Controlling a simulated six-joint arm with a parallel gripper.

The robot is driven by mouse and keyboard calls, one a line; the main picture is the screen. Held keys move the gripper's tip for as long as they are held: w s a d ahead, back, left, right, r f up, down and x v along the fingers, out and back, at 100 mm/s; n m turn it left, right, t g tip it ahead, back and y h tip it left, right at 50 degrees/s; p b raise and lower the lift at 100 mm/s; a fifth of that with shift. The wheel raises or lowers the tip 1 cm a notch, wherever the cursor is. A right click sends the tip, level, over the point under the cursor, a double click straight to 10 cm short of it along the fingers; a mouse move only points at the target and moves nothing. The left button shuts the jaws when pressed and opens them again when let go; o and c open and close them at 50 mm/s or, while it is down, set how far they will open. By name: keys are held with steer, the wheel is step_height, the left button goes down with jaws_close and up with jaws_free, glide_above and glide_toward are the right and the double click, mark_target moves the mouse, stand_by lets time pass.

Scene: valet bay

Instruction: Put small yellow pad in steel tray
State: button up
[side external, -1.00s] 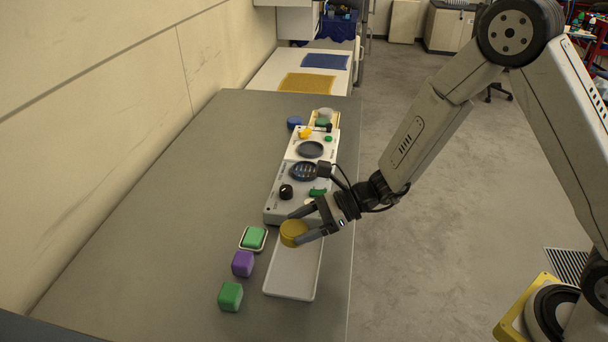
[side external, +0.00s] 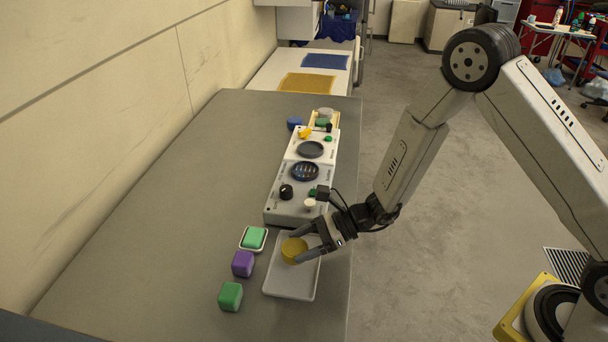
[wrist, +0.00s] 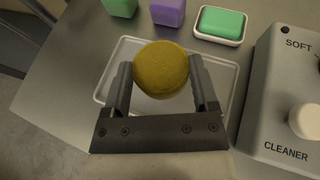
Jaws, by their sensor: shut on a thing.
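The small yellow pad (side external: 294,250) is a round, thick disc. My gripper (side external: 298,249) is shut on it, with one finger on each side. In the wrist view the pad (wrist: 161,70) sits between the fingertips of my gripper (wrist: 160,80). The steel tray (side external: 291,287) is a shallow light-grey rectangle on the table, and its rim also shows in the wrist view (wrist: 229,112). The pad is over the far part of the tray. I cannot tell whether its underside touches the tray floor.
Left of the tray are a green block (side external: 230,297), a purple block (side external: 243,264) and a green bar in a white dish (side external: 254,238). A grey control box (side external: 287,205) with knobs stands just behind the tray. The table's left side (side external: 150,220) is clear.

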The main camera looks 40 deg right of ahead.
steer(key=shift+f, duration=1.1)
steer(key=shift+f, duration=0.1)
steer(key=o, duration=1.1)
steer(key=v, duration=1.2)
